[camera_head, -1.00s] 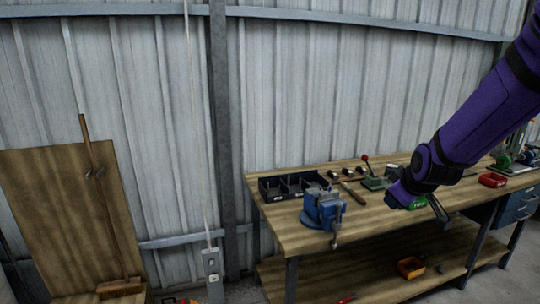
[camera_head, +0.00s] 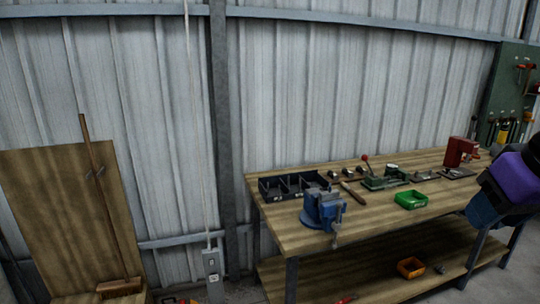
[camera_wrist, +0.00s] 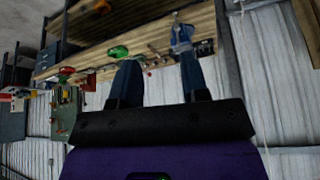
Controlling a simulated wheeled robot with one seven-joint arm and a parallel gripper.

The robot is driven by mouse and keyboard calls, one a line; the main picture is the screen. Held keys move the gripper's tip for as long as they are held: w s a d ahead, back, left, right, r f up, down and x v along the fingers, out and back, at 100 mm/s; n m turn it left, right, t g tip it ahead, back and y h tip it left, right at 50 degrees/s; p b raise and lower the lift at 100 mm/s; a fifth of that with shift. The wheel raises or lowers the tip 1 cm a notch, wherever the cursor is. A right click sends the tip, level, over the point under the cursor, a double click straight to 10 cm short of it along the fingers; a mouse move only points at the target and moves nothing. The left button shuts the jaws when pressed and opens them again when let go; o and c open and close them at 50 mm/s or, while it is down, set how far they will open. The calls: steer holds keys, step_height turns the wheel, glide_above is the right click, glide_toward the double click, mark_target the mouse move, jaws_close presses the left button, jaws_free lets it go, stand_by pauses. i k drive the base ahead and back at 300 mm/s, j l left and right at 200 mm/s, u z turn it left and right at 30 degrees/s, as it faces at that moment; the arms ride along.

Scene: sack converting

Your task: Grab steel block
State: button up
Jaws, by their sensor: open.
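I cannot pick out the steel block with certainty. A small grey piece (camera_head: 439,269) lies on the lower shelf, right of an orange bin (camera_head: 411,267); its material is too small to tell. Several small dark and metallic pieces (camera_head: 347,172) lie on the bench top behind the hammer (camera_head: 353,192). My gripper (camera_wrist: 159,58) shows in the wrist view with its two fingers apart and nothing between them. It points toward the bench, which appears upside down there. In the head view only my purple arm shows at the right edge, in front of the bench's right end.
The wooden bench (camera_head: 290,237) carries a blue vise (camera_head: 324,209), a black divided tray (camera_head: 268,188), a green bin (camera_head: 410,199), a green tool with a red-knobbed lever (camera_head: 375,180) and a red machine (camera_head: 461,152). A broom (camera_head: 100,185) leans at left.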

mark_target(325, 195)
steer(key=i+l+u, duration=0.3)
steer(key=i+l, duration=0.25)
steer(key=i+l+u, duration=0.3)
steer(key=i+l, duration=0.3)
steer(key=l, duration=0.15)
